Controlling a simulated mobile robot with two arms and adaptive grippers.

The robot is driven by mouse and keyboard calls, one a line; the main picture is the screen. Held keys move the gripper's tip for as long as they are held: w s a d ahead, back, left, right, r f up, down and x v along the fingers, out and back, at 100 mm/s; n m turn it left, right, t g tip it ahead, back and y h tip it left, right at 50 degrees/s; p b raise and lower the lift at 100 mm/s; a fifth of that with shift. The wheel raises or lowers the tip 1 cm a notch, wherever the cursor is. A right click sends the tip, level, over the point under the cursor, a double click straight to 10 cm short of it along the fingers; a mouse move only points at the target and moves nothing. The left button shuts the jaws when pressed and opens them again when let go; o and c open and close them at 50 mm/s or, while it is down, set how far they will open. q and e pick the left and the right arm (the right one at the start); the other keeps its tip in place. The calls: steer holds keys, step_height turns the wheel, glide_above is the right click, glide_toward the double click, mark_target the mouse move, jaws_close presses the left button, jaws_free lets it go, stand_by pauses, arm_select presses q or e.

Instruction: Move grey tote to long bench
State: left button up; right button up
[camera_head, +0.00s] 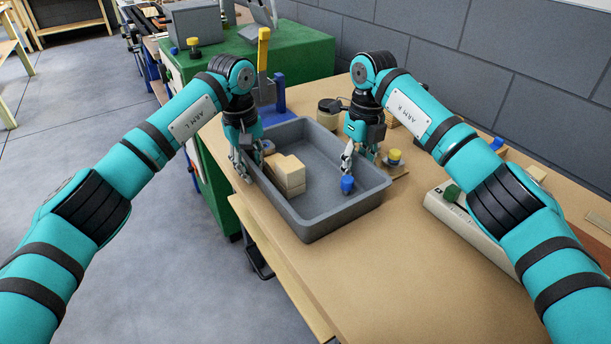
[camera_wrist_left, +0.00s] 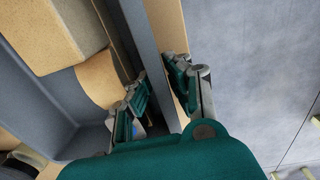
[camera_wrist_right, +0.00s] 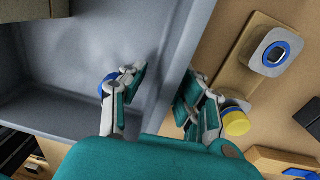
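The grey tote (camera_head: 345,208) stands on a wooden-topped bench. It holds light wooden blocks (camera_head: 289,174) and a small blue item (camera_head: 347,184). My left gripper (camera_head: 245,165) is at the tote's left wall. The left wrist view shows its fingers (camera_wrist_left: 165,95) spread either side of that wall (camera_wrist_left: 155,60), with gaps. My right gripper (camera_head: 359,160) is at the right wall. The right wrist view shows its fingers (camera_wrist_right: 158,100) apart, one inside and one outside the wall (camera_wrist_right: 182,55). The blue item is partly hidden behind the inner finger there.
A green-topped cabinet (camera_head: 290,48) stands behind, with a grey box (camera_head: 194,24) on it. A yellow-topped knob (camera_head: 394,156) sits right of the tote. The bench top in front is clear (camera_head: 400,270).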

arm_select(q)
steer(key=shift+f, duration=0.2)
arm_select(e)
steer(key=shift+f, duration=0.2)
arm_select(q)
jaws_close()
arm_select(e)
steer(key=c, duration=0.4)
jaws_close()
steer(key=shift+r, duration=0.1)
